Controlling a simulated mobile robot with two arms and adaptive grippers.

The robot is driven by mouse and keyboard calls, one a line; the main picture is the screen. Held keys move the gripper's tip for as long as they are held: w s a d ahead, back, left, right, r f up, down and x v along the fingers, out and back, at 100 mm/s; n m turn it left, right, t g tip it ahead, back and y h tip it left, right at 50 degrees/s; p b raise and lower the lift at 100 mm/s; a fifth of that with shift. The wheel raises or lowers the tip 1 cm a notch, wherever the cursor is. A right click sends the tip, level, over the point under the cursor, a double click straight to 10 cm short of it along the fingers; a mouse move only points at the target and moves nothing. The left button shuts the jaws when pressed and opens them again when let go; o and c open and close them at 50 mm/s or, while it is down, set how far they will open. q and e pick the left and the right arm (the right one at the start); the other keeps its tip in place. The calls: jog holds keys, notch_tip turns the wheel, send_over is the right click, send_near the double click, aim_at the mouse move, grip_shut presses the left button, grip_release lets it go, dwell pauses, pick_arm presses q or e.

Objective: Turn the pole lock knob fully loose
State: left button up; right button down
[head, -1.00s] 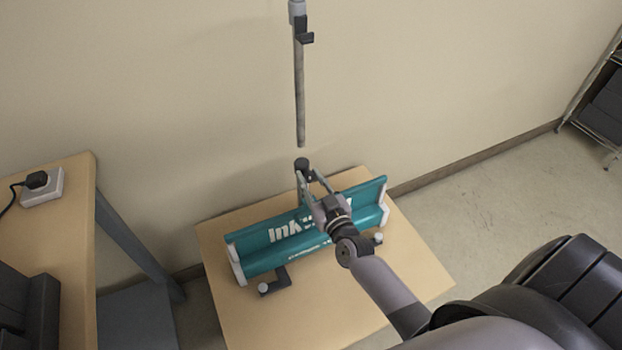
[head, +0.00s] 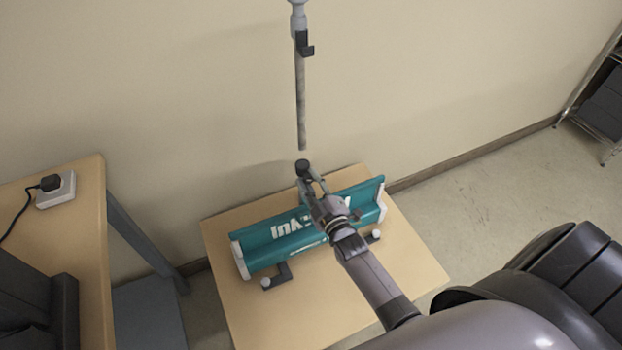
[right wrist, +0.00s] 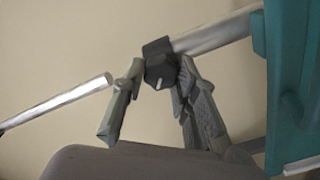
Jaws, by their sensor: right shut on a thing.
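The pole lock knob (right wrist: 158,72) is a dark faceted knob with a pale pointer mark, on a dark clamp. In the right wrist view it sits between the two grey fingers of my right gripper (right wrist: 161,66), which is shut on it. In the head view the dark clamp (head: 303,166) stands behind the teal machine, and my right gripper (head: 306,184) reaches it from the front; the knob itself is hidden there. A grey pole (head: 300,105) with a black hook (head: 305,45) hangs above the clamp, its lower end apart from it. My left gripper is not in view.
The teal machine (head: 262,247) with white end caps lies on a low wooden table (head: 240,310). A wooden desk (head: 88,200) with a white socket box (head: 57,190) and black plug is at left. A shelf rack (head: 590,85) stands far right.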

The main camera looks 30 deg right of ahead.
jog(key=n, duration=0.3)
jog(key=shift+f+n, duration=0.1)
jog(key=shift+n, duration=0.3)
jog(key=shift+n+b, duration=0.5)
jog(key=shift+n, duration=1.3)
jog(key=c, duration=1.3)
grip_release()
jog(key=s, duration=1.2)
jog(key=shift+a, duration=0.4)
